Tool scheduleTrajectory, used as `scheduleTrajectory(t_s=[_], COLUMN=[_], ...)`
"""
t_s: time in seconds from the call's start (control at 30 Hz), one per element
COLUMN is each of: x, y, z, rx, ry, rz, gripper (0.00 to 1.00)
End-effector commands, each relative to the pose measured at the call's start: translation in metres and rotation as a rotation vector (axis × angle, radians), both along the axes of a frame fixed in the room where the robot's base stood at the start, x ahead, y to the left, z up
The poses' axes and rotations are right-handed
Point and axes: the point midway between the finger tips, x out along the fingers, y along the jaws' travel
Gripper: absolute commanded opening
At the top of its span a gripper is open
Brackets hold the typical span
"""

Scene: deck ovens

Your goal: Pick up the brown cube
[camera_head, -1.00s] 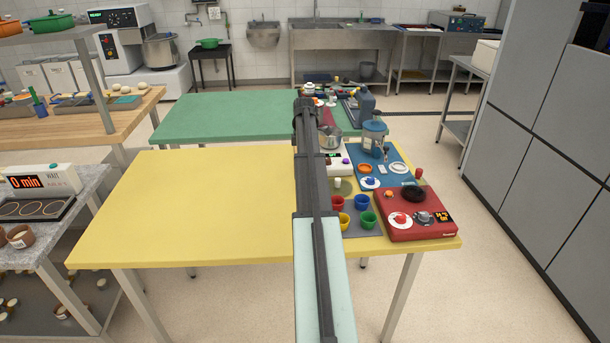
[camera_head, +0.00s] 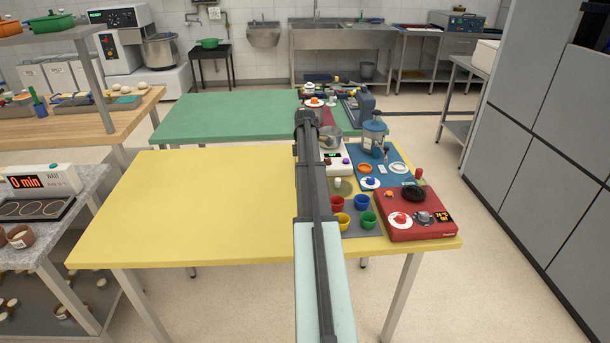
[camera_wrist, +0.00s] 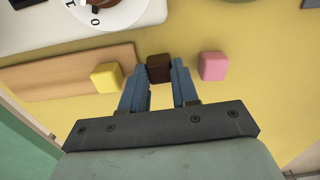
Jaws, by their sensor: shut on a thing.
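The brown cube (camera_wrist: 159,70) is in the wrist view, between the two fingers of my gripper (camera_wrist: 160,78). The blue-grey fingers are shut on its sides. The wrist view does not clearly show whether the cube is lifted or still rests on the yellow surface. In the head view my arm hides the cube and the gripper.
A yellow cube (camera_wrist: 107,77) stands close on the left, at the edge of a wooden board (camera_wrist: 60,80). A pink cube (camera_wrist: 213,66) stands close on the right. A white device with a dial (camera_wrist: 96,15) is at the upper left. The yellow table (camera_head: 190,205) has a wide bare area left of my arm.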

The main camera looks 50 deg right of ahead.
Motion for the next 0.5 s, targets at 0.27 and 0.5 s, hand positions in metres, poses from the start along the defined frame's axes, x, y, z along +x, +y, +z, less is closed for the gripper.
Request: scheduleTrajectory(t_s=[0.27, 0.5], x=[0.0000, 0.0002], y=[0.0000, -0.0002], z=[0.0001, 0.0044], rx=[0.000, -0.001], ry=[0.000, -0.001], rz=[0.000, 0.000], gripper=[0.00, 0.00])
